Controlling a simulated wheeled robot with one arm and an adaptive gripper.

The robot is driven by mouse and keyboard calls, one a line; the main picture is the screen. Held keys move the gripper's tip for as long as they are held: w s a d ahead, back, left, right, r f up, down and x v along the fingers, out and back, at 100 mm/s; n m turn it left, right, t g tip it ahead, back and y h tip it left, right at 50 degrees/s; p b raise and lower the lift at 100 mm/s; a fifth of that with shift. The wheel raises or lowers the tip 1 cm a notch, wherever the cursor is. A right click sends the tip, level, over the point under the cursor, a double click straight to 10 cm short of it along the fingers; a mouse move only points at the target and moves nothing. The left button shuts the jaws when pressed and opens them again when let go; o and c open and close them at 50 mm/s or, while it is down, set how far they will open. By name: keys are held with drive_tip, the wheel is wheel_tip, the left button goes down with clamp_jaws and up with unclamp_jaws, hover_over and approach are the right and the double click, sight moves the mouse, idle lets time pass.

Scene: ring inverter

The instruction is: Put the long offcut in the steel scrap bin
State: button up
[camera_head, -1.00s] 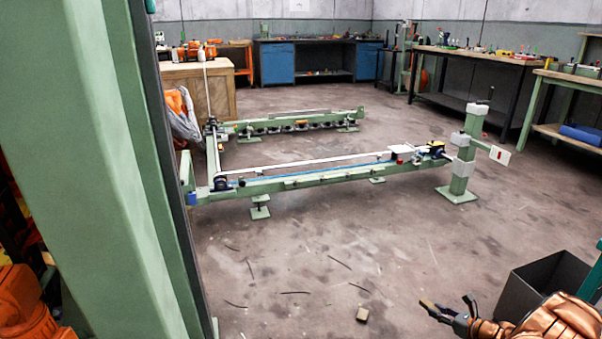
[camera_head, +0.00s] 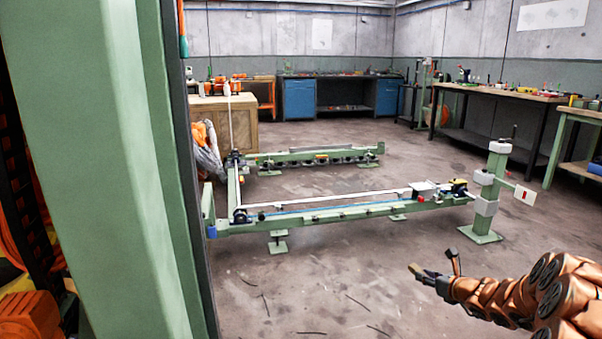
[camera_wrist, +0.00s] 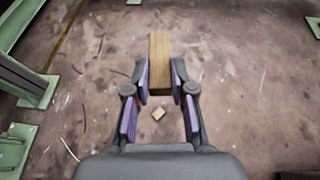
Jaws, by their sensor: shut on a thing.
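My gripper (camera_wrist: 160,82) is shut on the long offcut (camera_wrist: 159,55), a plain brown wooden block, in the wrist view. The offcut sticks out forward past the fingertips, above the floor. The steel scrap bin is not in view now.
A long green machine frame (camera_head: 350,212) on feet crosses the middle, with a green post (camera_head: 487,195) at its right end. Thin dark strips (camera_head: 310,333) lie on the floor. Workbenches (camera_head: 490,90) line the back and right. The floor between is open.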

drive_tip(key=s+a+r+p, duration=0.1)
drive_tip(key=s+a+r, duration=0.3)
drive_tip(key=a+r, duration=0.55)
drive_tip(key=s+a+r, duration=0.5)
drive_tip(key=a+r, duration=0.3)
drive_tip(key=a, duration=0.2)
wheel_tip(320, 180, up, 38)
drive_tip(key=p, duration=3.8)
drive_tip(key=shift+d+f, duration=0.15)
drive_tip(key=shift+d, duration=0.05)
